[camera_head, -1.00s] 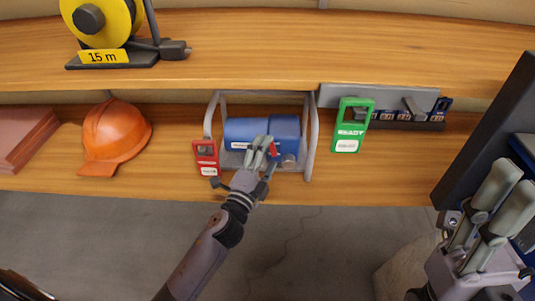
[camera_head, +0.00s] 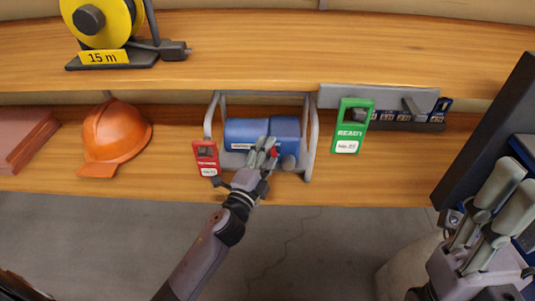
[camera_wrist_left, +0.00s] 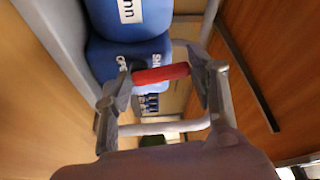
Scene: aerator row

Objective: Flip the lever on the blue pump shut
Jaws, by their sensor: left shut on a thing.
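The blue pump (camera_head: 250,129) lies in a grey tube frame (camera_head: 313,137) on the lower shelf. Its red lever (camera_head: 275,153) is at its right front, mostly hidden by my left gripper (camera_head: 270,153). In the left wrist view the red lever (camera_wrist_left: 161,74) lies crosswise between the two fingertips, and my left gripper (camera_wrist_left: 171,82) is shut on it. Cut-off white lettering, starting "SH" and "OPE", shows on the blue body (camera_wrist_left: 128,58) beside the lever. My right gripper (camera_head: 508,190) is at the lower right, away from the pump, empty, its fingers apart.
A red tag (camera_head: 206,156) hangs at the frame's left leg, and a green tag (camera_head: 351,127) hangs right of the frame. An orange helmet (camera_head: 115,136) sits to the left. The shelf front between helmet and frame is clear.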

